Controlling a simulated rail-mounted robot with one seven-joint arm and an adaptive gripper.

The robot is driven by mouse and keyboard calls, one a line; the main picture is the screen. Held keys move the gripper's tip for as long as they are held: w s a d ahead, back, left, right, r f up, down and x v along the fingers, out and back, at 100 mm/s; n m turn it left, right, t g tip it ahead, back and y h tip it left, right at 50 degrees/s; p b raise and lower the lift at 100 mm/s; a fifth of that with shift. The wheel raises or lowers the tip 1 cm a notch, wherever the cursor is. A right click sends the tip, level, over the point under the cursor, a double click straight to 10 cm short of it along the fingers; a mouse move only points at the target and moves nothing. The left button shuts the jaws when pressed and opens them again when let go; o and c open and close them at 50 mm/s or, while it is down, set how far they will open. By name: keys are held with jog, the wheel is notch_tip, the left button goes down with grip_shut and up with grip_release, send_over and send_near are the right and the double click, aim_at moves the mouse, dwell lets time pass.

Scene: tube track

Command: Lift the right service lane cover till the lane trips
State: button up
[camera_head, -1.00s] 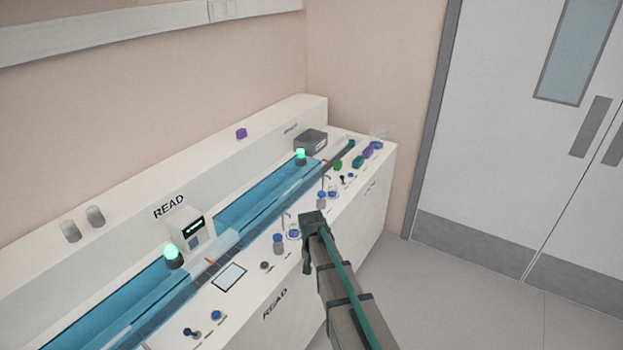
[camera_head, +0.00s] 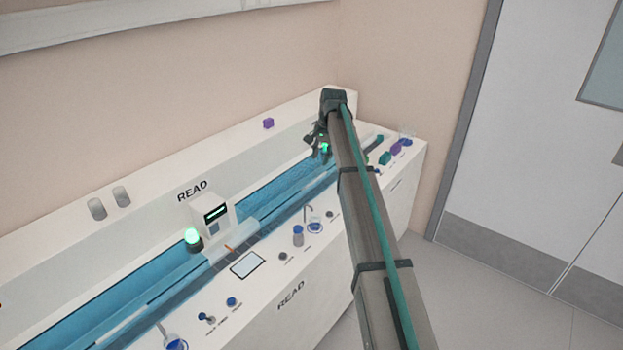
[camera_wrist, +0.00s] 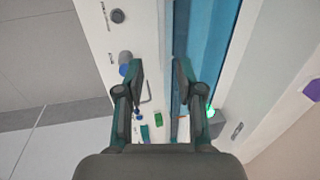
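The right stretch of the blue lane cover (camera_head: 275,197) runs along the bench to the right of the READ unit. It lies flat as far as I can see, and its far end is hidden behind my arm. My gripper (camera_head: 318,145) is above the far right part of the bench, by a green-lit lamp (camera_head: 326,149). In the wrist view my gripper (camera_wrist: 160,72) has its fingers apart with nothing between them. The blue lane (camera_wrist: 207,40) passes beside and under the right finger. I cannot tell whether the finger touches it. I see no handle on the cover.
The READ unit (camera_head: 212,217) and another green lamp (camera_head: 193,238) stand beside the lane. Open floor lies right.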

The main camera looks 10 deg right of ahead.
aim_at(315, 180)
jog(key=f+p, duration=0.1)
jog(key=f, duration=0.2)
jog(key=w+a+f+p, duration=0.1)
jog(key=f, duration=0.6)
jog(key=shift+w+a+p, duration=0.25)
jog(key=shift+w+p, duration=0.15)
grip_shut()
